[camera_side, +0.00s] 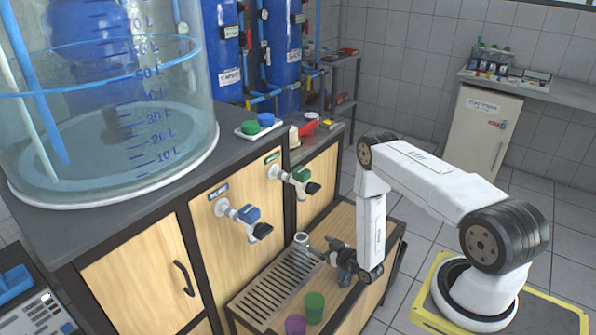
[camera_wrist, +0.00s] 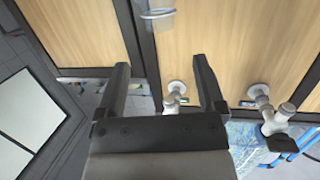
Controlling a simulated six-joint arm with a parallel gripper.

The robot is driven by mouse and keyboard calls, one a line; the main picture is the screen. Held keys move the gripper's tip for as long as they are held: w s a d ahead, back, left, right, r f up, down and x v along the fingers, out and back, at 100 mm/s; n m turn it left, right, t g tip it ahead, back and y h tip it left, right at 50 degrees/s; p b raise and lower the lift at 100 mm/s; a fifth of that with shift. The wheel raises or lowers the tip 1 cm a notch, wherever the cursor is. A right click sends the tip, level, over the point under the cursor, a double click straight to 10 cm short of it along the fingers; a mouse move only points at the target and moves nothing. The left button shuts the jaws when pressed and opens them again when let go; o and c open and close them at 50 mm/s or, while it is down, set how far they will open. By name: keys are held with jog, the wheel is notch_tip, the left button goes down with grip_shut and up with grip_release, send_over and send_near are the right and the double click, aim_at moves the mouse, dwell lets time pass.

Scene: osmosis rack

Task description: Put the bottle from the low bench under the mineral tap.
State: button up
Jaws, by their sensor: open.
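A small clear bottle (camera_side: 301,241) stands upright on the low bench (camera_side: 345,215), near the back right end of its slatted drain grate. In the wrist view, which looks upside down, a clear rimmed vessel, apparently the bottle (camera_wrist: 158,13), shows at the top edge beyond the fingertips. My gripper (camera_side: 322,250) is open and empty, low beside the bottle on its right; both fingers (camera_wrist: 161,75) show with a gap between them.
A green cup (camera_side: 314,308) and a purple cup (camera_side: 295,324) stand on the bench in front of the grate (camera_side: 275,292). The blue-handled tap overhangs the grate area. A large clear tank (camera_side: 110,140) stands on the counter above.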

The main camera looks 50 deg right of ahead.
jog(key=shift+s+r, duration=0.1)
jog(key=shift+s, duration=0.15)
dwell(0.5)
jog(key=w+a+r+n+g+y, duration=0.1)
jog(key=w+a+r+g, duration=0.2)
jog(key=r, duration=0.5)
jog(key=w+a+r+n+g+y, duration=0.1)
jog(key=w+a+r+g, duration=0.2)
jog(key=r, duration=0.4)
jog(key=s+a+r+g, duration=0.3)
jog(key=s+a+r, duration=0.2)
jog(key=s, duration=0.3)
jog(key=s+a+r+g+y, duration=0.1)
jog(key=s+a+r+g, duration=0.3)
jog(key=s+a+r, duration=0.2)
notch_tip(320, 180, up, 2)
jog(key=s, duration=0.2)
jog(key=shift+s+a, duration=0.15)
jog(key=shift+s, duration=0.15)
